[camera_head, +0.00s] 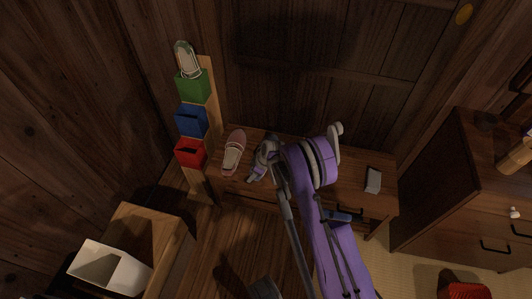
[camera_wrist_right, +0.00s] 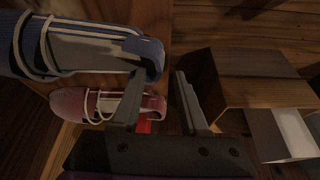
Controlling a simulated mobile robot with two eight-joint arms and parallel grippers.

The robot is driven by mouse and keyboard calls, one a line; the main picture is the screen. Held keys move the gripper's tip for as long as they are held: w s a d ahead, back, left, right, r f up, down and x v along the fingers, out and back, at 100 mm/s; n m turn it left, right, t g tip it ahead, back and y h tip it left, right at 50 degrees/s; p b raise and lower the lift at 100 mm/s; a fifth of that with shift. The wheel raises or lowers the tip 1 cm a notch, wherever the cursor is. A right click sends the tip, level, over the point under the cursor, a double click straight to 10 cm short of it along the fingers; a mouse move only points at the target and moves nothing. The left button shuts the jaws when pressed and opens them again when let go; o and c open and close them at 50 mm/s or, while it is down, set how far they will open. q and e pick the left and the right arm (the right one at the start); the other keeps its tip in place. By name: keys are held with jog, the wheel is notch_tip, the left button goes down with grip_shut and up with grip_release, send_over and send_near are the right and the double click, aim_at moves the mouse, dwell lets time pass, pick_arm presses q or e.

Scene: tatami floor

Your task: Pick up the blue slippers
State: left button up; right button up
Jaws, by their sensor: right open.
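A blue slipper (camera_wrist_right: 75,48) with white straps and a grey insole lies across the top left of the right wrist view. One end of it is at the left finger of my right gripper (camera_wrist_right: 158,100). The fingers are apart and nothing is clamped between them. In the head view my right gripper (camera_head: 259,173) is low over the wooden bench, just right of the pink slipper (camera_head: 234,152). There my gripper and arm largely hide the blue slipper. The pink slipper also shows in the wrist view (camera_wrist_right: 75,103). I see no left gripper.
A wooden rack holds green (camera_head: 193,87), blue (camera_head: 191,121) and red (camera_head: 190,153) pockets, with a pale slipper (camera_head: 186,58) in the green one. A grey block (camera_head: 373,180) sits on the bench's right end. A white box (camera_head: 108,267) is lower left; drawers (camera_head: 470,190) stand right.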

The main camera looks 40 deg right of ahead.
grip_shut()
jog(key=shift+r, duration=0.1)
dwell(1.2)
